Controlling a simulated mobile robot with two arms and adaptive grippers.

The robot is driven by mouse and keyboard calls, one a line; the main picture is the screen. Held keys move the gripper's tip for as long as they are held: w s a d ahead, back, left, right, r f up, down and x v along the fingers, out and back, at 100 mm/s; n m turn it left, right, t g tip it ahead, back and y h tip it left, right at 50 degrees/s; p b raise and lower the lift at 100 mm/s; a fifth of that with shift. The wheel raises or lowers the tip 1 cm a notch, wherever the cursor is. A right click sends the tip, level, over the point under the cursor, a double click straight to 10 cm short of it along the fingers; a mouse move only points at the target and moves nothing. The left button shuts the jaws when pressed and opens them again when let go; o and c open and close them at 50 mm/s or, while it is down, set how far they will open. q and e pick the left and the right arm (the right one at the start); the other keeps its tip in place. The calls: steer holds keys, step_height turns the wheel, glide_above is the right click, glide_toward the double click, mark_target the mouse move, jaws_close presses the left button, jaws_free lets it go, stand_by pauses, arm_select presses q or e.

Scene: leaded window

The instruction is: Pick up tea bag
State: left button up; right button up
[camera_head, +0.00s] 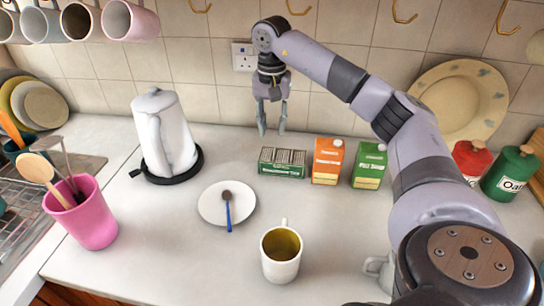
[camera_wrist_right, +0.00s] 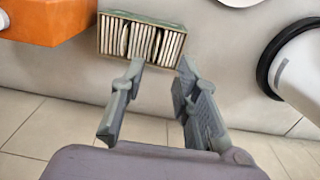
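A green box of tea bags (camera_head: 282,163) stands on the counter, with several pale tea bags upright in it. In the right wrist view the open-topped tea bag box (camera_wrist_right: 103,38) lies just beyond the fingertips, its tea bags (camera_wrist_right: 150,42) in a row. My right gripper (camera_head: 271,132) hangs fingers down above and behind the box, near the tiled wall. In the right wrist view my right gripper (camera_wrist_right: 160,68) has its fingers apart with nothing between them. My left gripper is not in view.
An orange carton (camera_head: 327,162) and a green carton (camera_head: 369,166) stand right of the box. A white kettle (camera_head: 165,135) is to the left. A plate with a spoon (camera_head: 211,204) and a mug (camera_head: 281,265) stand in front.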

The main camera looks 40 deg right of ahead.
mark_target(274, 149)
steer(key=f, duration=0.2)
steer(key=f+p, duration=0.1)
steer(key=f, duration=0.3)
steer(key=shift+s+d+f+p, duration=0.15)
steer(key=shift+d+f+p, duration=0.2)
steer(key=shift+f, duration=0.35)
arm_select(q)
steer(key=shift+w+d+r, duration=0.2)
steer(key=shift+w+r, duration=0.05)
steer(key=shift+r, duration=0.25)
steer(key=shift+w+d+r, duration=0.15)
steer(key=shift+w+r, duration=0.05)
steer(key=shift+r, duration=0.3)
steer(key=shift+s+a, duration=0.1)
arm_select(e)
jaws_close()
